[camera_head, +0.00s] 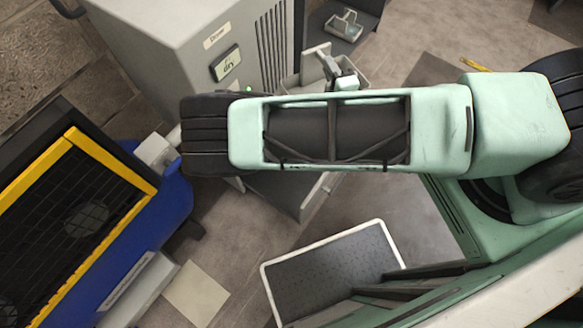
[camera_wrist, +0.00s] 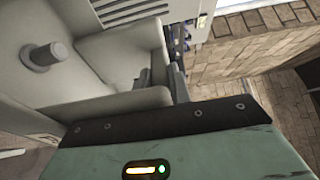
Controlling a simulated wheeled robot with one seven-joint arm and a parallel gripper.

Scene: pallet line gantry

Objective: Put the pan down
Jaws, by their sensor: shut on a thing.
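My gripper (camera_wrist: 165,78) is shut on the rim of a light grey pan (camera_wrist: 122,52) in the wrist view. Its fingers meet the pan's wall near the picture's middle, and much of the pan lies to the left. In the head view the pan (camera_head: 296,82) shows only in part, close beside the grey dryer cabinet and above my arm in the picture. My arm covers much of the area below it. I cannot tell whether the pan touches anything underneath.
The grey dryer cabinet (camera_head: 178,38) has a small display. A dark shelf (camera_head: 352,42) bears a small tray (camera_head: 344,24). A blue machine with a yellow-edged grille (camera_head: 85,215) is at left. A white-rimmed dark mat (camera_head: 335,265) lies on the floor. Some floor at right is clear.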

